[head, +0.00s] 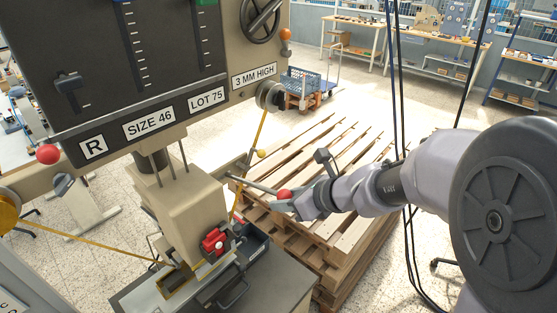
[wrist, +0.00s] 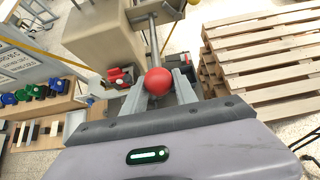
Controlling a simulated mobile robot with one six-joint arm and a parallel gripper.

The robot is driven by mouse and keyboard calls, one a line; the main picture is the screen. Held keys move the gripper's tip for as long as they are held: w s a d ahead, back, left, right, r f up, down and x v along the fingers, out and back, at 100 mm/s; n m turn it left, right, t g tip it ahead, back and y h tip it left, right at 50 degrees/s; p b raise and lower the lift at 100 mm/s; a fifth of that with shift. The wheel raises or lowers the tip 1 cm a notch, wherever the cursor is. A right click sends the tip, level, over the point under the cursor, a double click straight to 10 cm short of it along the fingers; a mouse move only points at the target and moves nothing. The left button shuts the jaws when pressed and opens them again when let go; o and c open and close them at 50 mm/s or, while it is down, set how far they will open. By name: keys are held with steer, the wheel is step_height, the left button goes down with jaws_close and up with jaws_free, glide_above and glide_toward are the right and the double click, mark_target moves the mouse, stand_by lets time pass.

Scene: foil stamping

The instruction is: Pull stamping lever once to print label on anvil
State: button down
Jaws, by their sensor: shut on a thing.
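The stamping lever is a grey rod (head: 252,186) with a red ball knob (head: 284,194) at its end, on the right side of the stamping machine (head: 180,205). My gripper (head: 288,201) is at the knob, shut on it. In the wrist view the red knob (wrist: 158,81) sits between my two fingers, with the rod (wrist: 153,40) running away from me to the machine. The anvil (head: 180,283) is below the press head, with gold foil (head: 110,247) running towards it from the left. I cannot make out a label on the anvil.
Stacked wooden pallets (head: 345,190) stand behind and below my arm. A red clamp-like part (head: 214,241) sits on the machine's lower right. Dark cables hang near my arm. A panel with sliders (head: 120,65) is at upper left. Workbenches (head: 420,45) are far back.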

mark_target(284, 190)
steer(key=r+p, duration=0.2)
steer(key=r, duration=0.1)
steer(key=shift+w+a, duration=0.2)
steer(key=r+p, duration=0.2)
steer(key=a+r, duration=0.1)
steer(key=shift+w+p, duration=0.4)
steer(key=r+p, duration=0.1)
steer(key=w+a+r+p, duration=0.1)
steer(key=r, duration=0.1)
steer(key=shift+w+a+r+p, duration=0.15)
steer(key=shift+a+p, duration=0.1)
steer(key=shift+p, duration=0.15)
steer(key=c, duration=0.9)
jaws_free()
steer(key=shift+a, duration=0.15)
steer(key=shift+f, duration=0.2)
steer(key=p+v, duration=0.1)
steer(key=v, duration=1.6)
steer(key=shift+s+d, duration=0.25)
